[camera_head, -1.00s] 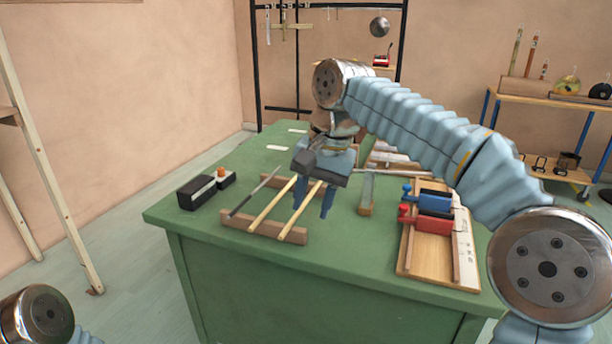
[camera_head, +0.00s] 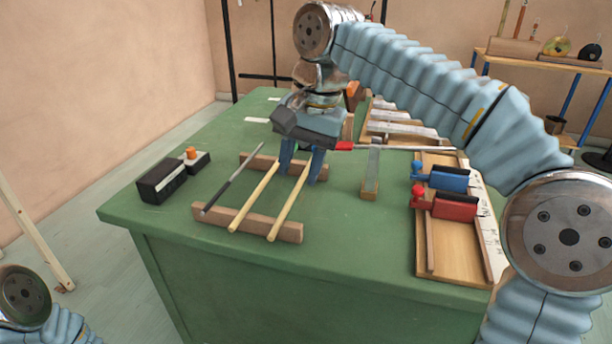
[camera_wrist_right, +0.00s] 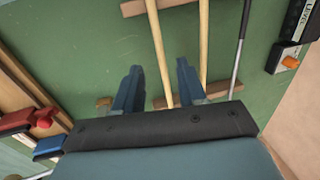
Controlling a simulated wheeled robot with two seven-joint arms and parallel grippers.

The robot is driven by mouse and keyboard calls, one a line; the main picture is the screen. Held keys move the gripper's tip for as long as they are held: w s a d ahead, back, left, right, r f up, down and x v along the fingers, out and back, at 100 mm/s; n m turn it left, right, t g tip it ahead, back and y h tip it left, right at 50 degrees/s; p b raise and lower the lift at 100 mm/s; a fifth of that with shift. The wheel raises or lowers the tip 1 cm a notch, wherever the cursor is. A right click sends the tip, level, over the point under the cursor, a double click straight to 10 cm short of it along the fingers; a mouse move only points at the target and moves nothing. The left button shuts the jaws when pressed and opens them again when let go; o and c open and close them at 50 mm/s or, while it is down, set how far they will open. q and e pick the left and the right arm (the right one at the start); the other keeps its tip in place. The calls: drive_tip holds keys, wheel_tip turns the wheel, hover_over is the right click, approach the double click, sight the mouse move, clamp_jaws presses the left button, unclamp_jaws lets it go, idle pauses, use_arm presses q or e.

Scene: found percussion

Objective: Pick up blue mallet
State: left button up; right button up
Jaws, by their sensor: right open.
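Two wooden-handled mallets lie across a wooden rack (camera_head: 250,222) on the green table, the left one (camera_head: 254,197) and the right one (camera_head: 289,203). A grey stick (camera_head: 232,180) lies left of them. My right gripper (camera_head: 300,168) is open, pointing down over the far part of the handles. In the right wrist view its fingers (camera_wrist_right: 158,68) sit on either side of one wooden handle (camera_wrist_right: 158,45), and the other handle (camera_wrist_right: 204,45) is outside them. The far mallet ends are hidden behind my gripper, so I cannot tell which is blue. My left gripper is out of view.
A black box (camera_head: 161,182) and a small box with an orange knob (camera_head: 195,160) stand left of the rack. A metal bar (camera_head: 371,172) stands right of it.

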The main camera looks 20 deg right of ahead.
sight(293, 196)
drive_tip(key=f, duration=0.2)
drive_tip(key=a+f+b, duration=0.1)
drive_tip(key=f, duration=0.2)
drive_tip(key=shift+w+a, duration=0.1)
clamp_jaws()
